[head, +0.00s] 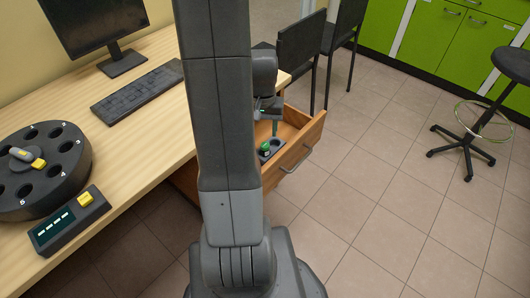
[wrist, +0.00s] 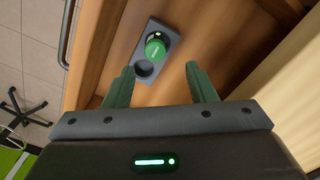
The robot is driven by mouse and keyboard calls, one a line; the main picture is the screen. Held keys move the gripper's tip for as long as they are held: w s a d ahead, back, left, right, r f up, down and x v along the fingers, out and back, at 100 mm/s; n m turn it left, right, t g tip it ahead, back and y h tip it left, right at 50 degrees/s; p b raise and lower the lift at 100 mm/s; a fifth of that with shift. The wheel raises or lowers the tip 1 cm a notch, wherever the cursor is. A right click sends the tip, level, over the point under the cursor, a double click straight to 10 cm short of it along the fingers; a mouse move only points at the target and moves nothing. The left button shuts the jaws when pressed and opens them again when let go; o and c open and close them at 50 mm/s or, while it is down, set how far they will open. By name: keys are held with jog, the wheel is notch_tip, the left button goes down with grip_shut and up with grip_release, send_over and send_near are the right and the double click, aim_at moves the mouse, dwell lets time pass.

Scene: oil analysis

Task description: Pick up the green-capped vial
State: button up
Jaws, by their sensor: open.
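The green-capped vial (wrist: 156,49) stands in a grey two-hole holder (wrist: 148,26) inside an open wooden drawer. It also shows in the head view (head: 264,147), in the drawer under the desk. The holder's other hole (wrist: 144,68) is empty. My gripper (wrist: 162,82) is open and empty, its two green fingers apart. In the wrist view the vial lies between and beyond the fingertips, not touching them. In the head view my gripper (head: 274,128) is above the drawer, partly hidden by my arm.
The drawer (head: 312,130) has wooden walls around the holder. The desk (head: 150,140) carries a keyboard (head: 138,91), a monitor (head: 95,20), a round black carousel (head: 40,170) and a small display box (head: 68,220). Black chairs (head: 300,50) stand behind the drawer.

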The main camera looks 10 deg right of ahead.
aim_at(265, 145)
jog(key=f, duration=0.2)
jog(key=f+b, duration=0.1)
jog(key=f, duration=0.4)
jog(key=shift+s+d+f+b, duration=0.25)
jog(key=shift+s+f+b, duration=0.05)
jog(key=shift+f, duration=0.05)
jog(key=c, duration=1.1)
